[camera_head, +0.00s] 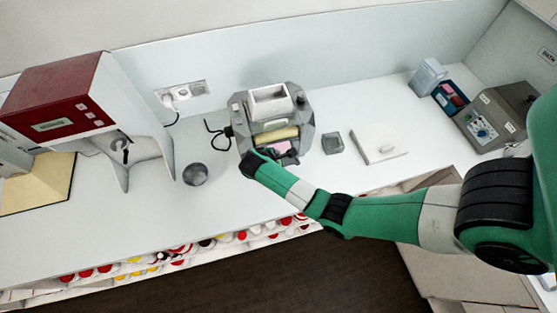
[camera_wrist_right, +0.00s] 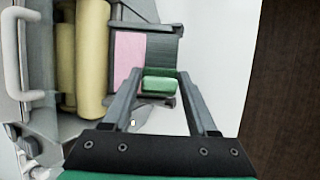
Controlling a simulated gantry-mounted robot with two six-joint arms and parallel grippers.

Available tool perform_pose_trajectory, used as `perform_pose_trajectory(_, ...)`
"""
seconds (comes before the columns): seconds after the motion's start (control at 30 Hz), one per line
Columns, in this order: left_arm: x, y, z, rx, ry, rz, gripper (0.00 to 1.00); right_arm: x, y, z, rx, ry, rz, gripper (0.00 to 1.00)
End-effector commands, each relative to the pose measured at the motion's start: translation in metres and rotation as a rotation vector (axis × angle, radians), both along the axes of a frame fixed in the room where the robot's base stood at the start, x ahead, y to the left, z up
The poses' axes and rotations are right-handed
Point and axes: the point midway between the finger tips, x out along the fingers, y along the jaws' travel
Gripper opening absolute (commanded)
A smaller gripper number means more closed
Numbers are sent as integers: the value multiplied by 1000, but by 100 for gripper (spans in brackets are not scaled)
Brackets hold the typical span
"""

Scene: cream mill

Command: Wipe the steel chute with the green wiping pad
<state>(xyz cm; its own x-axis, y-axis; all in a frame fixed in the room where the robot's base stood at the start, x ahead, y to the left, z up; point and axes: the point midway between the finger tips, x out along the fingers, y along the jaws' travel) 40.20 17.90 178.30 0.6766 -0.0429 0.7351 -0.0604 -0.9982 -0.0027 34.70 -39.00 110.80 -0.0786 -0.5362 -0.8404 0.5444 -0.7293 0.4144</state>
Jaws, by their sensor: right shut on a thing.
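The cream mill (camera_head: 243,140) stands mid-counter, with pale yellow rollers (camera_head: 276,136) that also show in the right wrist view (camera_wrist_right: 92,58). Its steel chute (camera_wrist_right: 162,46) is a dark grey plate in front of the rollers. A pink layer (camera_wrist_right: 127,58) covers the chute's roller side; the other side looks bare grey. My right gripper (camera_wrist_right: 157,80) is shut on the green wiping pad (camera_wrist_right: 159,84), which is over the chute's edge beside the pink. Whether the pad touches the steel is unclear. In the head view, my wrist hides part of the chute. My left gripper is out of view.
A grey round object (camera_head: 195,174) lies left of the mill. A small grey dish (camera_head: 332,142) and a white slab (camera_head: 379,145) are to its right. A red-and-white machine (camera_head: 60,95) stands at left, a control box (camera_head: 497,115) at right. Bottles line the shelf below.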

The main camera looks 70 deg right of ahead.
Motion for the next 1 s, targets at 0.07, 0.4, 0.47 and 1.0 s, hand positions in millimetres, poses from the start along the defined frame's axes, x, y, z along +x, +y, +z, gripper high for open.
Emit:
perform_pose_trajectory(0.07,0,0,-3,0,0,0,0,0,-1,-2,0,0,0,14)
perform_pose_trajectory(0.4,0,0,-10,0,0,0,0,2,-3,-9,0,0,0,14)
perform_pose_trajectory(0.47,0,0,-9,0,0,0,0,2,-3,-8,0,0,0,14)
perform_pose_trajectory(1.0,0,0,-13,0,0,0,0,16,-22,4,0,-1,-1,14)
